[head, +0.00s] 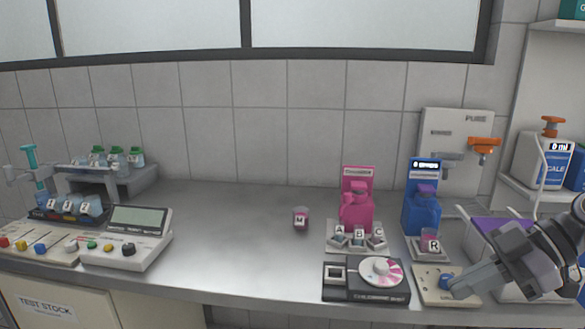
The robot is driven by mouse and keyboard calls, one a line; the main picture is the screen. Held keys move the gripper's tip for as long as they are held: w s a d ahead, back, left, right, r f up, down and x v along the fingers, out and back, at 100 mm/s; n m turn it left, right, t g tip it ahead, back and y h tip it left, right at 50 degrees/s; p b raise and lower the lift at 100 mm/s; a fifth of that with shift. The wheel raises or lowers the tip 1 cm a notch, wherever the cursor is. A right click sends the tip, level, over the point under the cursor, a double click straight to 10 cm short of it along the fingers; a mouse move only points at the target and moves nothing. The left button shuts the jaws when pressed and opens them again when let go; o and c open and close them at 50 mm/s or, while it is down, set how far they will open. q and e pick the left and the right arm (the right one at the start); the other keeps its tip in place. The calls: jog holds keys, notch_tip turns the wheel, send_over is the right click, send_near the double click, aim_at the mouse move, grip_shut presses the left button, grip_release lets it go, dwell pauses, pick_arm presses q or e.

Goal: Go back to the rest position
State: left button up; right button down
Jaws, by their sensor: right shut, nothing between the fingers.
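My right gripper (463,290) comes in from the right edge and is shut and empty. Its fingertips are just right of the blue knob on a beige panel (432,291) at the counter's front; I cannot tell whether they touch it. The forearm covers part of a tray with a purple top (490,226). My left gripper is not in view.
The grey counter (225,225) is clear in the middle, apart from a small cup marked M (301,218). Pink (357,200) and blue (422,210) bottle stations and a black dial unit (365,287) stand near the gripper. A control console (130,240) stands left.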

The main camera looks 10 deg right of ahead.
notch_tip(320, 180, down, 18)
jog(key=m+t+h+p, duration=0.1)
jog(key=m+t+h, duration=0.2)
jog(key=m+t, duration=0.7)
jog(key=s+a+f+m+g+h+p, duration=0.1)
jog(key=s+a+f+m+g+h, duration=0.2)
jog(key=s+a+f, duration=0.8)
notch_tip(320, 180, down, 4)
jog(key=shift+a+r+h, duration=0.25)
jog(key=shift+a+h, duration=0.45)
